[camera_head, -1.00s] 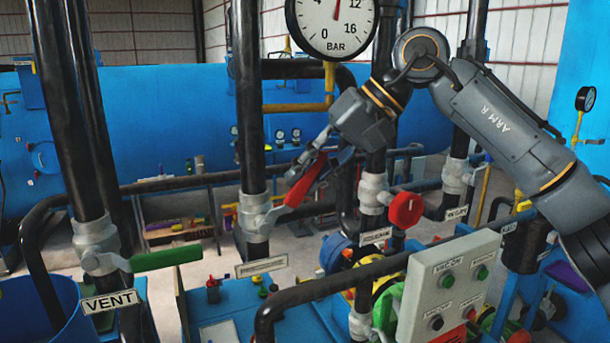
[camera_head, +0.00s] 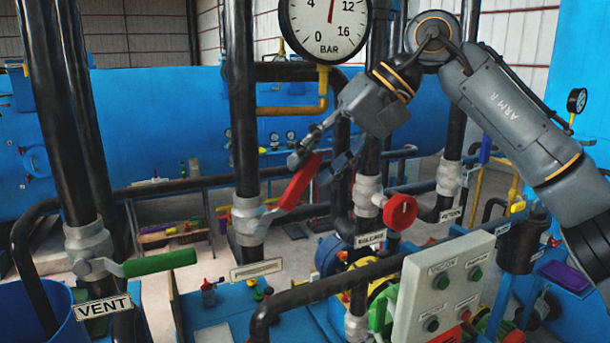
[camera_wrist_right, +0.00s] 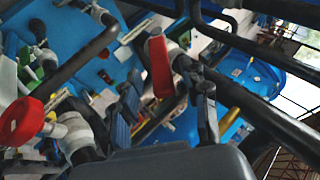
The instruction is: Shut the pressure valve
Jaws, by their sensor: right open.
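The pressure valve has a red lever (camera_head: 300,182) on a grey valve body (camera_head: 247,220), around the middle black pipe. The lever tilts up and to the right. My right gripper (camera_head: 322,162) is open at the lever's upper end, with one finger on each side of it in the head view. In the right wrist view the red lever (camera_wrist_right: 159,66) stands ahead, between the lines of my open fingers (camera_wrist_right: 163,112). Whether a finger touches it is unclear. My left gripper is not in view.
A round red knob (camera_head: 400,212) sits on the pipe to the right. A green vent lever (camera_head: 160,262) is at left. A button panel (camera_head: 447,285) stands at lower right. A BAR gauge (camera_head: 327,22) hangs above. Black pipes crowd the space.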

